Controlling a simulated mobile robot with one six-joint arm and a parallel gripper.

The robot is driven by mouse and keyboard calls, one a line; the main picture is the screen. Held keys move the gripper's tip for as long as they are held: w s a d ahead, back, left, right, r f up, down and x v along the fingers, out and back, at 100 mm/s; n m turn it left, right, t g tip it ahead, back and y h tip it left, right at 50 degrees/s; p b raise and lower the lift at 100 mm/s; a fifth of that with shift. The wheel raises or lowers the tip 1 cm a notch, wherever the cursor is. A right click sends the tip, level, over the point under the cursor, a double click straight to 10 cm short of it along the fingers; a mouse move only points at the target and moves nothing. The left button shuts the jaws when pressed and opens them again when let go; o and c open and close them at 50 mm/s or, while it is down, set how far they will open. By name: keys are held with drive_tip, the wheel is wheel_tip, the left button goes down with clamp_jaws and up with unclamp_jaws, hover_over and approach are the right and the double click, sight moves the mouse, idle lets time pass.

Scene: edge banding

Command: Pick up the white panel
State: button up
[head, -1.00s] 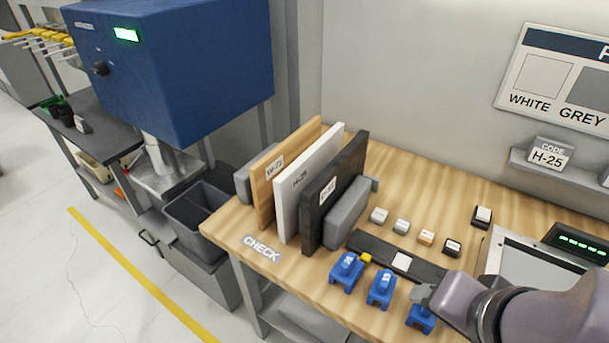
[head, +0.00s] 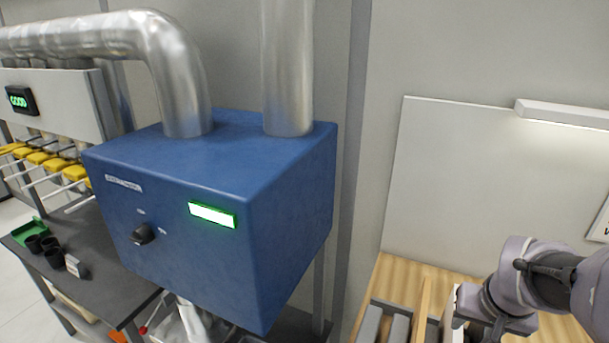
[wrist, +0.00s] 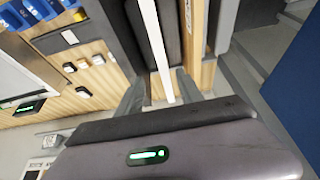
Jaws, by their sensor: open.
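In the wrist view the white panel (wrist: 153,40) shows as a narrow white edge standing between dark slabs. My gripper (wrist: 159,93) is open, with one finger on each side of that edge; I cannot tell whether either finger touches it. In the head view only a sliver of the white panel (head: 449,304) shows beside my wrist, and my fingertips are hidden or out of frame there. The wooden panel (head: 423,308) stands just left of it and also shows right of the white panel in the wrist view (wrist: 196,45).
A grey block (wrist: 227,25) stands beyond the wooden panel. Small sample blocks (wrist: 83,63) and blue items (wrist: 30,10) lie on the bench left in the wrist view. A large blue machine (head: 210,215) with metal ducts stands left of the bench in the head view.

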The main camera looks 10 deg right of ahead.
sight(454, 339)
drive_tip(key=b+x, duration=0.1)
drive_tip(key=x, duration=0.7)
drive_tip(key=shift+s+d+b, duration=0.1)
drive_tip(key=shift+s+b, duration=0.1)
drive_tip(key=shift+b, duration=0.2)
drive_tip(key=x, duration=0.2)
drive_tip(key=b+x, duration=0.1)
drive_tip(key=x, duration=0.3)
drive_tip(key=shift+w+a+b, duration=0.25)
drive_tip(key=shift+a+b, duration=0.05)
drive_tip(key=shift+s, duration=0.1)
drive_tip(key=shift+c, duration=0.4)
clamp_jaws()
drive_tip(key=shift+r, duration=0.1)
